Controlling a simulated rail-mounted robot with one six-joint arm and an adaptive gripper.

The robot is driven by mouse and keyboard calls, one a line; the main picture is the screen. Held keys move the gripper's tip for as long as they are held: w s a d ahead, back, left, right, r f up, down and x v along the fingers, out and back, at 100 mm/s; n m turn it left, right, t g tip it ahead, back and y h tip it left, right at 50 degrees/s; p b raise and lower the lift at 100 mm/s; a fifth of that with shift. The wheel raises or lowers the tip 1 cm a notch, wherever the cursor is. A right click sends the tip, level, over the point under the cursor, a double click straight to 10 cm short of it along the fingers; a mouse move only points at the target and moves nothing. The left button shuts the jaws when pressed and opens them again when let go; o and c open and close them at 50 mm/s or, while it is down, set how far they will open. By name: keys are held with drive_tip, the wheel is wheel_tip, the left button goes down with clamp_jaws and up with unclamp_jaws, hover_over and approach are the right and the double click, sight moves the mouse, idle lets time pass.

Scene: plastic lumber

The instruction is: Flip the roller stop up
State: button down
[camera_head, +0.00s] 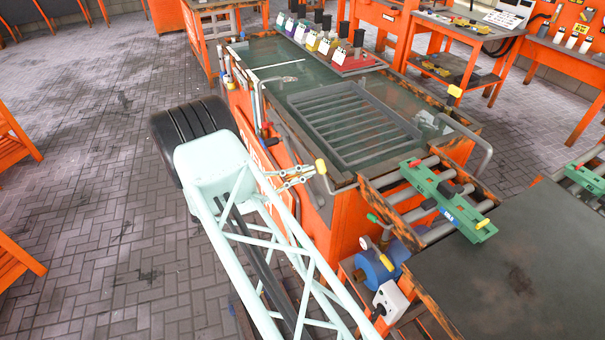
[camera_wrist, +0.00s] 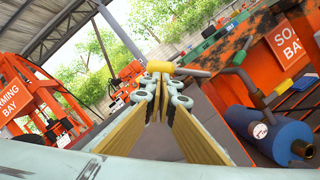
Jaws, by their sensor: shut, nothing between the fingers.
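My gripper (camera_head: 309,175) is shut and empty beside the orange-framed tank. In the wrist view its fingertips (camera_wrist: 161,82) are together. A bent grey lever with a yellow end (camera_head: 320,166) is right at the fingertips. In the wrist view the yellow end (camera_wrist: 188,71) lies across just beyond them; I cannot tell if they touch. Which part is the roller stop is not clear. A green bar fixture (camera_head: 446,199) lies across the grey rollers (camera_head: 408,193), to the right of my gripper.
A dark rack (camera_head: 350,122) sits in the tank top. A blue cylinder (camera_head: 378,265) stands below the rollers; the wrist view shows it too (camera_wrist: 268,134). A dark flat table (camera_head: 515,275) is at front right. Paved floor (camera_head: 100,180) is clear on the left.

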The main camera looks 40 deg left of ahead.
drive_tip(key=shift+d+r, duration=0.2)
idle(0.6)
